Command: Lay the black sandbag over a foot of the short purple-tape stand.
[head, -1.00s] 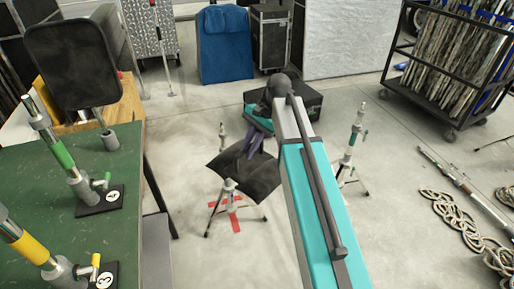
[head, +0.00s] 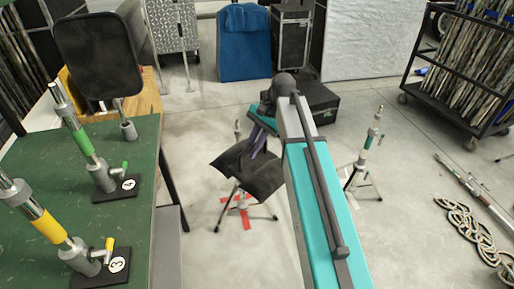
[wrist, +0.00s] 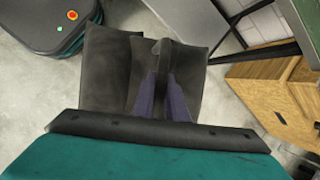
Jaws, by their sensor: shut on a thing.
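The black sandbag (head: 264,184) hangs from my gripper (head: 257,146), its two flaps spread. The purplish fingers pinch its middle. In the wrist view my gripper (wrist: 163,98) is shut on the sandbag (wrist: 105,75), which fills the centre. A short stand (head: 240,197) is below and behind the bag in the head view, with its legs on a red tape cross. The bag hides much of this stand, and I cannot make out purple tape on it. I cannot tell whether the bag touches it. The stand does not show in the wrist view.
Another stand (head: 365,150) with green tape is to the right. A green-topped table (head: 145,200) with numbered stands is at left. A black case (head: 318,104) lies behind my arm. Floor between is clear.

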